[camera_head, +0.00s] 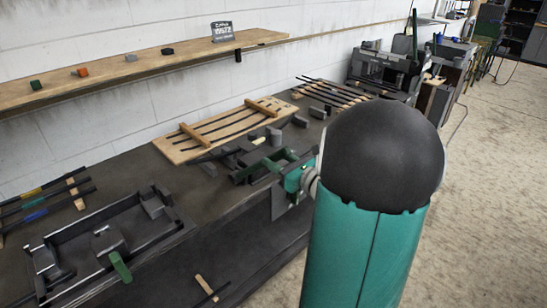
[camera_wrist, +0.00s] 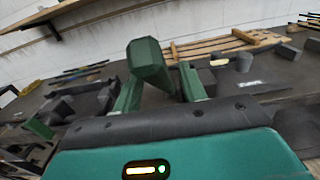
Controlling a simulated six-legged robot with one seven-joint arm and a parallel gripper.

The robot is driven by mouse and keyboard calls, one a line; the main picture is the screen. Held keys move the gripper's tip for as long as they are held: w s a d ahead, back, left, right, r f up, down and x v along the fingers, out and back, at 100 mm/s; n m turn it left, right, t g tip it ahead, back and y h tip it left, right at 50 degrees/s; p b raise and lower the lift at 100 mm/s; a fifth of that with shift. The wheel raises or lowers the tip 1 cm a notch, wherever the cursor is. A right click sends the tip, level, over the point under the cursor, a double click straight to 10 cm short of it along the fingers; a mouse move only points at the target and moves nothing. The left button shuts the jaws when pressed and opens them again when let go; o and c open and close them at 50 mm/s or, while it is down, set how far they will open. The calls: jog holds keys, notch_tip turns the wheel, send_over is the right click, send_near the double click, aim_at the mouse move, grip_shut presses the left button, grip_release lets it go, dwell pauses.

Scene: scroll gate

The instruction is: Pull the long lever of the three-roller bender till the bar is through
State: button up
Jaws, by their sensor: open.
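My gripper (camera_wrist: 160,76) is open in the wrist view, with a dark green finger on each side. A dark green faceted grip (camera_wrist: 148,60) shows between and beyond the fingers, closer to the left one. It looks like the lever's end; its shaft is hidden, and I cannot tell whether a finger touches it. In the head view my gripper (camera_head: 266,166) is over the middle of the bench, partly hidden by my arm. Green and dark parts overlap there, so the bender's rollers and the bar cannot be made out.
A dark frame device with a green handle (camera_head: 119,266) sits on the bench (camera_head: 215,205) at the left. A wooden rack with dark rods (camera_head: 172,148) lies behind my gripper. A wall shelf (camera_head: 110,72) holds small blocks and a sign. Open floor (camera_head: 490,200) lies at the right.

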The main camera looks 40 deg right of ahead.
jog(key=shift+w, duration=0.9)
grip_shut()
jog(key=shift+r, duration=0.1)
